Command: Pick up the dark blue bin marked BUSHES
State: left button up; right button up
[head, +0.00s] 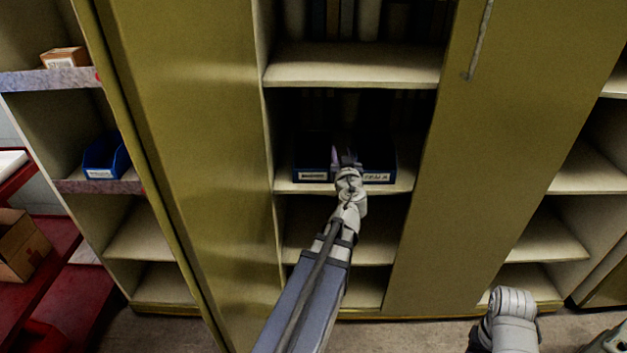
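A dark blue bin front (311,165) stands on the middle shelf of the open cabinet, with a white label at its lower left. A dark blue front (383,165) with another white label shows to the right. I cannot tell whether these are one wide bin or two side by side, and neither label is readable. My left gripper (345,158) reaches into the cabinet at the middle of these fronts and covers part of them. Contact and finger opening are unclear. My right arm shows at the lower right; its gripper is not visible.
The shelf (350,70) above holds a row of upright items. Cabinet doors (185,130) flank the opening. On the left shelves are another blue bin (106,155) with a white label and a small orange-brown box (66,57). A cardboard box (20,248) sits on red shelving at far left.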

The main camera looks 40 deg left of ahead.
pick_arm(q)
jog(key=shift+a+f+t+b, duration=0.5)
jog(key=shift+a+f+b, duration=0.35)
jog(key=shift+a+f, duration=0.2)
jog(key=shift+x, duration=4.05)
jog(key=shift+s+a, duration=0.1)
jog(key=shift+s, duration=0.15)
grip_shut()
pick_arm(e)
jog(key=shift+f, duration=1.6)
